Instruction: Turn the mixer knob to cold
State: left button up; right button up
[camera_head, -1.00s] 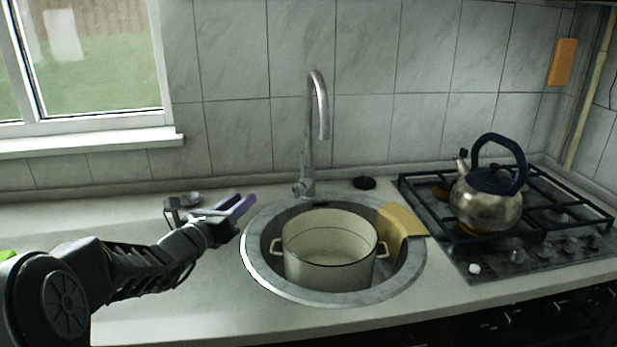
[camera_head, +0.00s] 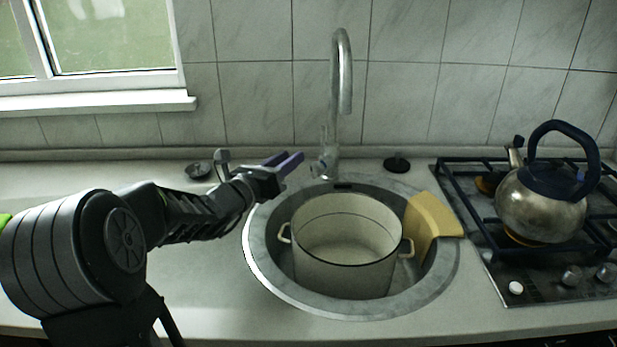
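The mixer tap (camera_head: 343,75) stands upright behind the sink, its tall spout curving over at the top. Its small knob (camera_head: 318,168) is on the left side of the tap's base; its exact setting is too small to tell. My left gripper (camera_head: 292,156) has two purple fingers, slightly apart with nothing between them. It is just left of the knob, pointing toward it, over the back left rim of the sink, and appears not to touch it. My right gripper is not in view.
A cream enamel pot (camera_head: 347,270) stands in the round sink (camera_head: 267,285). A yellow cloth-like piece (camera_head: 436,214) hangs over the sink's right rim. A kettle (camera_head: 540,212) sits on the hob at right. A black plug (camera_head: 396,164) lies right of the tap.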

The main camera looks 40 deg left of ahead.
pick_arm(q)
jog(key=b, duration=0.6)
send_near(311, 168)
jog(key=shift+w, duration=0.15)
jog(key=shift+w, duration=0.1)
jog(key=w, duration=0.7)
jog(key=shift+w+a, duration=0.2)
jog(key=shift+w, duration=0.15)
grip_shut()
